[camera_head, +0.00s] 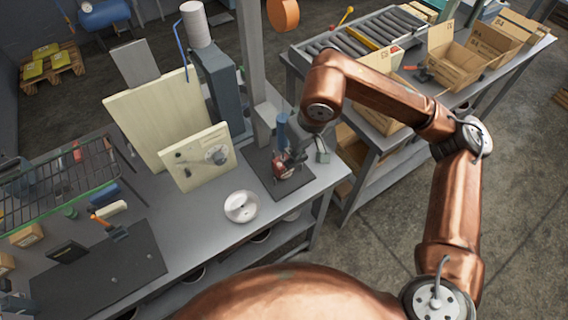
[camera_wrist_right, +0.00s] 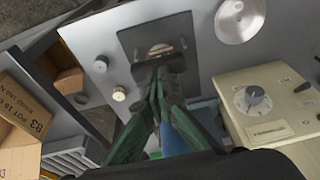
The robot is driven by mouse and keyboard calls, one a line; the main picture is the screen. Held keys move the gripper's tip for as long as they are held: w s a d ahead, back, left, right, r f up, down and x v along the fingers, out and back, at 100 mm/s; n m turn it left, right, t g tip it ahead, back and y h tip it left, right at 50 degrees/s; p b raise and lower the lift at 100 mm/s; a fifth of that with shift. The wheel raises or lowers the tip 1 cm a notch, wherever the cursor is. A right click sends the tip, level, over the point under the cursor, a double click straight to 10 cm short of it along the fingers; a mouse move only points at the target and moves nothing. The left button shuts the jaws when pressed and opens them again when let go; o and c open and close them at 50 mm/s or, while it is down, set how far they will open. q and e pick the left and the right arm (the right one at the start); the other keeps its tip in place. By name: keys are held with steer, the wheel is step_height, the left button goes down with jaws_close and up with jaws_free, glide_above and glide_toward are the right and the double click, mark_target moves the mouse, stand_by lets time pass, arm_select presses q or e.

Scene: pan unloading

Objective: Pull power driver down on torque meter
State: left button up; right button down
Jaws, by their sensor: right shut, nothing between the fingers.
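My right gripper (camera_head: 292,160) reaches in from the right over a dark mat (camera_head: 268,178) near the bench's right end. In the right wrist view the closed green fingers (camera_wrist_right: 158,85) point at a small round metallic and reddish thing (camera_wrist_right: 160,50) on the mat, with nothing held between them. A blue upright cylinder (camera_head: 282,128) stands beside the gripper, above a reddish tool body (camera_head: 284,168); this looks like the power driver, partly hidden by the gripper. A cream box with a dial (camera_head: 200,158), perhaps the torque meter, stands left of the mat; it also shows in the wrist view (camera_wrist_right: 270,104).
A round white dish (camera_head: 240,207) lies in front of the cream box. A grey post (camera_head: 252,60) rises behind the mat. A roller conveyor (camera_head: 350,40) and open cardboard boxes (camera_head: 448,55) are on the bench at the right. Bare bench lies around the dish.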

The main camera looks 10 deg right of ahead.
arm_select(q)
steer(key=shift+f, duration=0.1)
arm_select(e)
steer(key=shift+s+f, duration=0.1)
steer(key=shift+r+p, duration=1.3)
steer(key=shift+r, duration=1.35)
arm_select(q)
steer(key=w+r+p, duration=0.3)
steer(key=r+p, duration=0.8)
steer(key=r, duration=0.2)
steer(key=shift+r+t, duration=0.3)
steer(key=shift+r, duration=0.05)
arm_select(e)
step_height(320, 180, up, 18)
steer(key=shift+f, duration=0.2)
